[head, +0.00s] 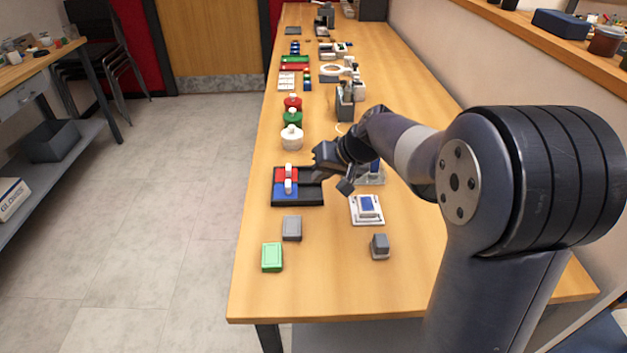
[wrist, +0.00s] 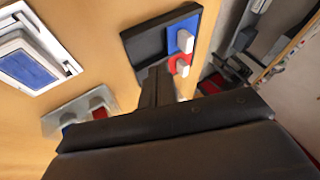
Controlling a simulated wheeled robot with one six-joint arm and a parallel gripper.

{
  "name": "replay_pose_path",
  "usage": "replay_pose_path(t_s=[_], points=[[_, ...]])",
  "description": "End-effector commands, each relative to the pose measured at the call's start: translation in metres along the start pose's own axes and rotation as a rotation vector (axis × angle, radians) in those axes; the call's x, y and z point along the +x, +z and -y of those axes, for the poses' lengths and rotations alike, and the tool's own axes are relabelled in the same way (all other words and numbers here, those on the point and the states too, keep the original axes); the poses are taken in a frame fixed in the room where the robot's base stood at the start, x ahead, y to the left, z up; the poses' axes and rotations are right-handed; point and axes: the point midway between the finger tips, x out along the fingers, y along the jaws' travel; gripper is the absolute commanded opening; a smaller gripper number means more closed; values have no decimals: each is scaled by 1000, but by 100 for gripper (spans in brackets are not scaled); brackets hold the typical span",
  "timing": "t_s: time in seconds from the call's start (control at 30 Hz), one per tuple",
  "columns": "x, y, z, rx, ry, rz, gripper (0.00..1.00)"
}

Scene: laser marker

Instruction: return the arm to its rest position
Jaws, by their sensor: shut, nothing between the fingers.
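My gripper (head: 333,172) hangs above the long wooden table, at the right side of the black tray (head: 312,199). In the wrist view its shut fingers (wrist: 156,87) show dark with nothing between them. The tray holds a red block (head: 281,175) and a blue block (head: 281,190), each with a white handle. A white fixture with a blue top (head: 366,206) lies to the right of the tray. My forearm partly hides a grey fixture (head: 371,177) behind it.
A green box (head: 272,257), a grey box (head: 292,228) and a grey cube (head: 380,246) stand on the near table. White, green and red pots (head: 292,138) line the left edge farther back. A wall ledge (head: 520,28) runs along the right.

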Motion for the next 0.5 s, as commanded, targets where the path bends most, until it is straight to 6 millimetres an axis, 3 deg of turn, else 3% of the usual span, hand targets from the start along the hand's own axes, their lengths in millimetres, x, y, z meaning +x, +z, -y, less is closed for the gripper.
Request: replay_pose_path(t_s=[0.2, 0.5], points=[[-42, -1, -2, 2, 3, -5, 0], [-66, -1, -2, 2, 3, -2, 0]])
